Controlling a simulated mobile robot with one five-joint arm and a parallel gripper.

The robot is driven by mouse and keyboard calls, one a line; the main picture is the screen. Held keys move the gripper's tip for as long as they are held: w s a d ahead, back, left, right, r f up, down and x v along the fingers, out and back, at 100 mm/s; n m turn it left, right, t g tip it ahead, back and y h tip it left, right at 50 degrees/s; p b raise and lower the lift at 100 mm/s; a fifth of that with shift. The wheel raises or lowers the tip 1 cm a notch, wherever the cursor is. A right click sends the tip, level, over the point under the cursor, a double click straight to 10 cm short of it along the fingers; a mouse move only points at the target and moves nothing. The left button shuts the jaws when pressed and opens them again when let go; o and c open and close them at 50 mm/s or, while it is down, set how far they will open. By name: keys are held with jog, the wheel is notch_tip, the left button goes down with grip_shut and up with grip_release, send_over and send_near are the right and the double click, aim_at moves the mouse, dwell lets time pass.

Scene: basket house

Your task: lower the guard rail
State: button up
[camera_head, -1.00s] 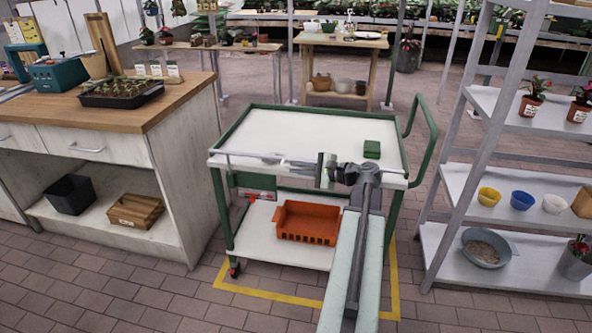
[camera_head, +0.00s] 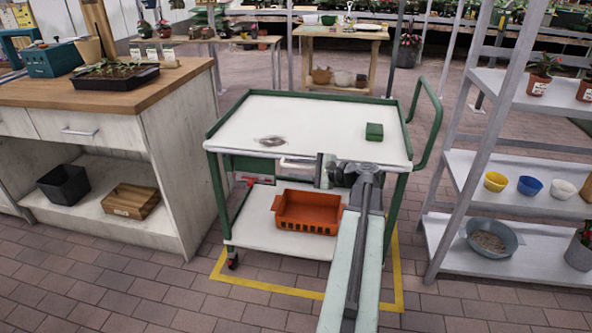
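A green-framed cart with a white top (camera_head: 240,122) stands ahead. No separate guard rail bar can be made out above its front edge now; the front shows a plain white edge. My gripper (camera_head: 297,165) is at this front edge, a little left of my arm, pointing left. Its pale fingers lie at or just under the edge. They are small and seen from behind, so I cannot tell whether they are open or shut, or touching the rail. My wrist and forearm hide part of the cart's front right.
A workbench (camera_head: 170,94) stands left, and a grey shelf unit (camera_head: 468,183) right. Floor in front is clear.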

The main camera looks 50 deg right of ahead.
jog(key=p+v, duration=0.1)
jog(key=v, duration=0.6)
jog(key=shift+s+p, duration=0.35)
jog(key=shift+s, duration=0.05)
jog(key=shift+d+r, duration=0.1)
